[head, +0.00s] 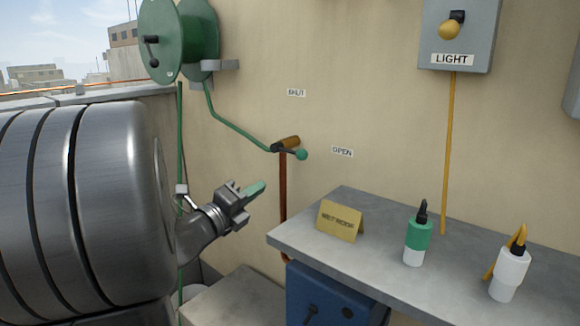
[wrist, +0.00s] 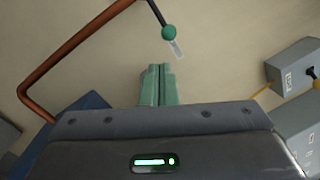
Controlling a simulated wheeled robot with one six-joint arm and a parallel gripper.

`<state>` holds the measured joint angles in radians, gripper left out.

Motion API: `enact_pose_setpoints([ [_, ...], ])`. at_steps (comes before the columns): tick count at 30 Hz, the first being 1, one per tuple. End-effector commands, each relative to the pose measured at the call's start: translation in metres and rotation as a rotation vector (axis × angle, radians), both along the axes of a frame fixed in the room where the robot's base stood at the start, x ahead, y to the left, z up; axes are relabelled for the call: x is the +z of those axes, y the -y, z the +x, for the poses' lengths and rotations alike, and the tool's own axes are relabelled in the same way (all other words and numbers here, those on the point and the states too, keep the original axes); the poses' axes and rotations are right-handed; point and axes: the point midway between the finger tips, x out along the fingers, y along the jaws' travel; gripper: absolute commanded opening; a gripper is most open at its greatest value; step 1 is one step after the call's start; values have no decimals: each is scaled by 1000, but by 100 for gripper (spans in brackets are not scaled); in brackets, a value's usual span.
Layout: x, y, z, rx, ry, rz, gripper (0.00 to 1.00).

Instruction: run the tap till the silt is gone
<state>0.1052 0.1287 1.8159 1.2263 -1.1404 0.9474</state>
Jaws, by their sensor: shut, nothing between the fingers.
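The tap (head: 289,143) has a brass-coloured body on top of an upright copper pipe (head: 283,205). Its dark lever ends in a green knob (head: 302,154), which also shows in the wrist view (wrist: 169,32). The lever points right, towards the OPEN label (head: 342,152); the SHUT label (head: 296,93) is higher up. My gripper (head: 262,186) is shut and empty, its green fingers together, below and left of the knob and apart from it. It shows at the middle of the wrist view (wrist: 158,84). No water or silt is visible.
A green hose reel (head: 165,42) feeds a hose to the tap. A grey bench (head: 370,215) holds a yellow folded card (head: 340,221), a green-white bottle (head: 417,241) and a white bottle (head: 510,274). A blue box (head: 325,298) stands beneath it. A LIGHT switch box (head: 477,35) hangs above.

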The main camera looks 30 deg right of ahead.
Motion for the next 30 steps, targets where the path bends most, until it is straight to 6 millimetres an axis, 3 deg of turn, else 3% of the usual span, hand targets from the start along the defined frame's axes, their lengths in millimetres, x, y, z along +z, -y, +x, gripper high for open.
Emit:
enact_pose_setpoints([
  [9,-25,-40,-23,50,489,284,0],
  [16,-36,-56,-39,62,737,407,0],
  [23,-40,-55,-42,63,804,435,0],
  [30,-39,-30,-32,60,803,435,0],
])
